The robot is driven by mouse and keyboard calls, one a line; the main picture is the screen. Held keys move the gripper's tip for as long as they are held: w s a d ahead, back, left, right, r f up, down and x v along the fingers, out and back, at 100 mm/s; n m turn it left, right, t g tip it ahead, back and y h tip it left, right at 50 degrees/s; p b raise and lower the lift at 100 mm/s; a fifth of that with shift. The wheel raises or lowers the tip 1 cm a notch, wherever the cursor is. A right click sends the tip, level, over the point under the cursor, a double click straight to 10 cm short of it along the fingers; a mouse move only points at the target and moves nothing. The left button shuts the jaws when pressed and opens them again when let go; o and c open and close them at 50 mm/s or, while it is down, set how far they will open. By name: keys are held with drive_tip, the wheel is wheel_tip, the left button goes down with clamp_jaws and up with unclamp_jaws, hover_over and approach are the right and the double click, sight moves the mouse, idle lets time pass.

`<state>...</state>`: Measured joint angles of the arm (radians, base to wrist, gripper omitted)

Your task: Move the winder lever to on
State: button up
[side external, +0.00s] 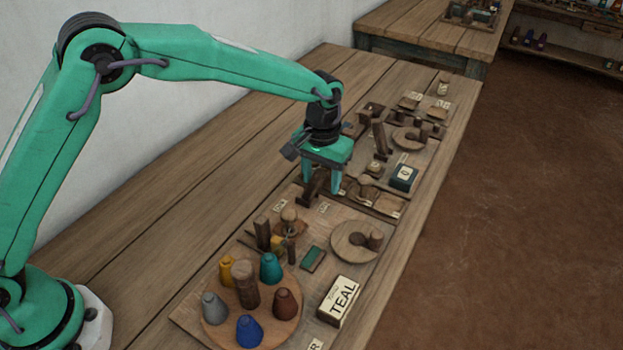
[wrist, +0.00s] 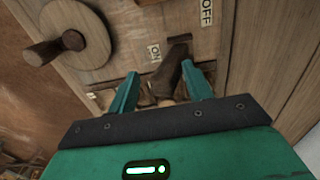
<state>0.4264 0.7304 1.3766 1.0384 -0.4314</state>
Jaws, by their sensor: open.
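The winder lever (wrist: 168,72) is a dark wooden bar rising from the board. In the wrist view it stands between my gripper's two teal fingers (wrist: 161,86), with gaps showing on both sides. The "ON" label (wrist: 154,52) lies just left of the lever, and the "OFF" label (wrist: 206,12) lies farther up and right. In the side view my gripper (side external: 323,182) is open and low over the board, beside the lever (side external: 312,184), which is partly hidden by the fingers. I cannot tell for certain which label the lever leans toward.
A round wooden disc with a crank knob (side external: 356,240) sits near the lever; it also shows in the wrist view (wrist: 75,35). Nearer are a turntable of coloured cones (side external: 262,318) and a "TEAL" box (side external: 340,300). Bare tabletop (side external: 190,220) lies on the left.

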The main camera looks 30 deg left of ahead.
drive_tip(key=shift+d+f, duration=0.25)
drive_tip(key=shift+d, duration=0.25)
drive_tip(key=shift+s+a, duration=0.1)
drive_tip(key=shift+a, duration=0.35)
drive_tip(key=shift+o, duration=0.8)
drive_tip(key=shift+a+r, duration=0.15)
drive_tip(key=shift+r, duration=3.25)
